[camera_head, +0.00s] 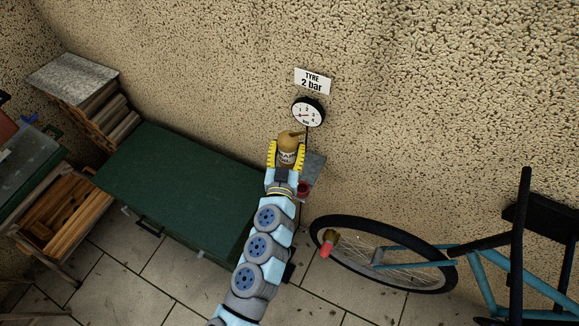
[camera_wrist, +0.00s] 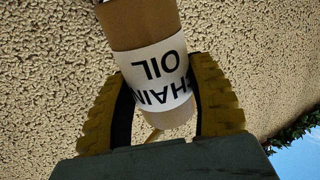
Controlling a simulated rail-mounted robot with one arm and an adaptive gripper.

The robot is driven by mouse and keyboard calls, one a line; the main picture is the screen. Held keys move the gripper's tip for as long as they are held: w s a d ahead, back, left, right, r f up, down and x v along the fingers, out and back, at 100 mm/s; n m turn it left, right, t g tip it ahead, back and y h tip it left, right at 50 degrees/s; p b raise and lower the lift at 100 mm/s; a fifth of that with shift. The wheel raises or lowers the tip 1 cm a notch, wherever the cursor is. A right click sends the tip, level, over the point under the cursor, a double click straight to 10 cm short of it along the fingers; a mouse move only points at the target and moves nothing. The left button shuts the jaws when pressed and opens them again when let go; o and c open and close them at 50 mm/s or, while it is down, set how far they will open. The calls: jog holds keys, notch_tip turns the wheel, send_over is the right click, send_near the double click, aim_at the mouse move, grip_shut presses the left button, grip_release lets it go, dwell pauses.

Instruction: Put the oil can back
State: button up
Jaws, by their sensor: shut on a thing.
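The oil can (camera_head: 287,143) is a tan can with a white label and a spout, held up in front of the wall in the head view. In the wrist view the oil can (camera_wrist: 147,28) shows its label, "CHAIN OIL", upside down. My gripper (camera_head: 287,156) is shut on the can, with a yellow finger on each side of it. The fingers also show in the wrist view (camera_wrist: 162,95). The can is over or near a small grey shelf (camera_head: 314,168) on the wall, partly hidden by my gripper; I cannot tell whether they touch.
A round gauge (camera_head: 308,112) and a "TYRE 2 bar" sign (camera_head: 313,81) are on the wall just above. A green-topped bench (camera_head: 180,185) stands left. A blue bicycle (camera_head: 480,265) with its wheel stands at the lower right. A wooden crate (camera_head: 65,205) is far left.

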aim_at(289, 165)
jog(key=shift+m+h, duration=0.6)
jog(key=shift+h, duration=0.3)
jog(key=f, duration=0.2)
jog(key=f+b, duration=0.1)
jog(key=f, duration=0.1)
jog(key=s+f, duration=0.1)
jog(key=f, duration=0.1)
jog(key=shift+s+d+f+b, duration=0.1)
jog(key=shift+d+f+b, duration=0.05)
jog(key=shift+f+b, duration=0.15)
jog(key=shift+f, duration=0.1)
jog(key=shift+w+f+b, duration=1.65)
jog(key=shift+w+f, duration=1.6)
jog(key=shift+w, duration=0.25)
jog(key=shift+w+f+b, duration=1.6)
jog(key=shift+w+f, duration=1.6)
jog(key=shift+w, duration=0.3)
jog(key=shift+f, duration=0.2)
jog(key=o, duration=1.2)
